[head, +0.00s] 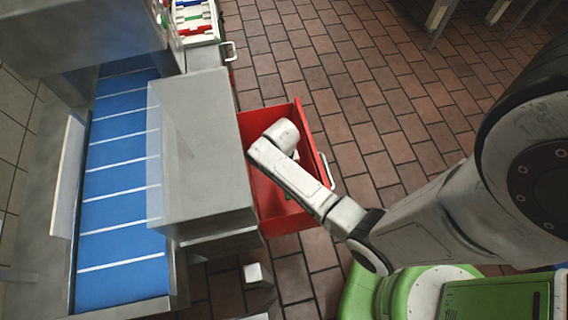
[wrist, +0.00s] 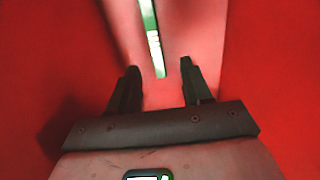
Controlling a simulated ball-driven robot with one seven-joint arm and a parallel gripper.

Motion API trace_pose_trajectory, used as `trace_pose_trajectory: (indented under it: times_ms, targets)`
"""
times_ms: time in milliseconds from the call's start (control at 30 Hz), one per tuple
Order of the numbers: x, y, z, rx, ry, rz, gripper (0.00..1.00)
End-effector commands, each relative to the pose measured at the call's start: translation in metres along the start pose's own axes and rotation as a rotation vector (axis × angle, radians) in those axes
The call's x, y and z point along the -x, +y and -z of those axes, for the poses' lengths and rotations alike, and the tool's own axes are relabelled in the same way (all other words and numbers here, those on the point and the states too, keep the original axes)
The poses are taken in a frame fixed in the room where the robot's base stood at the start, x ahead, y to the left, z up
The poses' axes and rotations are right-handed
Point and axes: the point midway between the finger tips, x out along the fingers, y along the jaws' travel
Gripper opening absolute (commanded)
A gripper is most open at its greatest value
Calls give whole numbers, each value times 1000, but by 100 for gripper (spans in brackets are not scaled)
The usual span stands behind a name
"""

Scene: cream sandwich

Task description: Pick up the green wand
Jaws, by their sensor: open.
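The green wand (wrist: 153,40) is a thin green and white strip in the wrist view. It runs from the top edge down to a near end between the tips of my gripper (wrist: 160,68). The two dark fingers are open, one on each side of that end, and nothing is clamped. In the head view my arm reaches down into an open red drawer (head: 321,155). The gripper is largely hidden there by my own arm, and the wand cannot be clearly made out.
Red drawer walls (wrist: 270,70) stand close on both sides of the gripper. A grey metal cabinet (head: 205,150) and a blue conveyor belt (head: 120,190) lie left of the drawer. A drawer with coloured items (head: 195,20) is open at the top.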

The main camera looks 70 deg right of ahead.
Motion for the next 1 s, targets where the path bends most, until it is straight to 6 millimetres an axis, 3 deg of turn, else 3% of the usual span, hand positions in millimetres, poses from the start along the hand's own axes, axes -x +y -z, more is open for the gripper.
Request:
trace_pose_trajectory:
  times_ms: [267,533,867,1000]
  targets:
    - [-21,2,-3,0,-1,-1,49]
    - [-57,6,-7,0,-1,-1,49]
    - [-62,5,-7,0,1,0,49]
    - [-62,5,-7,0,1,0,36]
